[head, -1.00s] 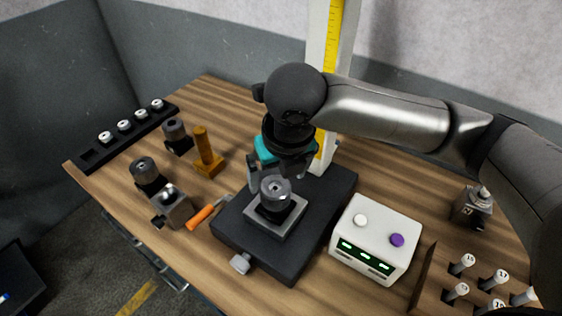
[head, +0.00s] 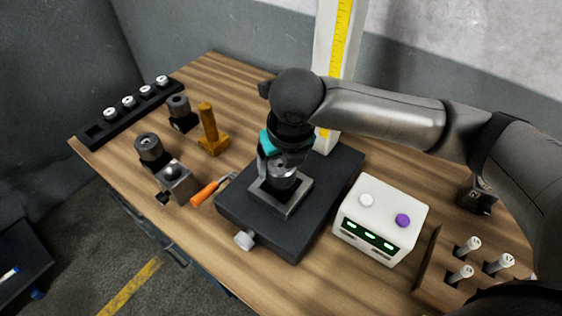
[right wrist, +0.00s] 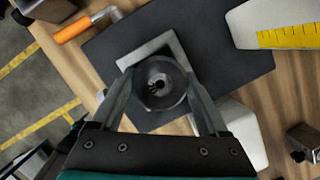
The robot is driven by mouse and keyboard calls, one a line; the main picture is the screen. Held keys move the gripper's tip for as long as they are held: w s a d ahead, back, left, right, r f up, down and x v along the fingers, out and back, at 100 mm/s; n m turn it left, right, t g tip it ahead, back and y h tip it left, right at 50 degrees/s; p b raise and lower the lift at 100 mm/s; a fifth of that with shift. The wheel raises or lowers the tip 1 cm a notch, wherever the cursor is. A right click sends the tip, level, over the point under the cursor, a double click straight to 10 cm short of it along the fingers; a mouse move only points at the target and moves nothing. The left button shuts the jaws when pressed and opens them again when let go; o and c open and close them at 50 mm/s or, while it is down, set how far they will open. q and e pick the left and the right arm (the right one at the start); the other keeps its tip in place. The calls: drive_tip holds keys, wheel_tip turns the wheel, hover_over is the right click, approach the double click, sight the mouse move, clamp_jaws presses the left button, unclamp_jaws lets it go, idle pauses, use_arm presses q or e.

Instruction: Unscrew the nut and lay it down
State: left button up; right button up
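The nut (right wrist: 160,84), a round dark grey metal piece with a hole in its middle, sits upright on a square grey plate (head: 294,200) on a black base block (head: 250,207). In the head view the nut (head: 283,174) is partly hidden under my right gripper (head: 278,168). In the right wrist view the fingers of this gripper (right wrist: 161,76) stand on either side of the nut, very close to it. I cannot tell whether both fingers touch it. My left gripper is not in view.
A white box (head: 380,224) with buttons stands right of the block. A black rack (head: 135,108) lies at the far left; a white column (head: 324,62) stands behind.

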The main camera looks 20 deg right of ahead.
drive_tip(key=c, duration=0.9)
drive_tip(key=shift+d+r+n+p, duration=0.1)
drive_tip(key=shift+r+n+p, duration=0.05)
drive_tip(key=shift+n+p, duration=0.55)
drive_tip(key=n+y+p, duration=0.1)
drive_tip(key=n+p, duration=0.1)
drive_tip(key=n, duration=0.2)
drive_tip(key=shift+g, duration=0.3)
drive_tip(key=n+y+p, duration=0.1)
drive_tip(key=n, duration=0.1)
drive_tip(key=shift+n, duration=0.4)
drive_tip(key=shift+n+g, duration=0.3)
drive_tip(key=shift+n, duration=0.2)
drive_tip(key=o, duration=1.4)
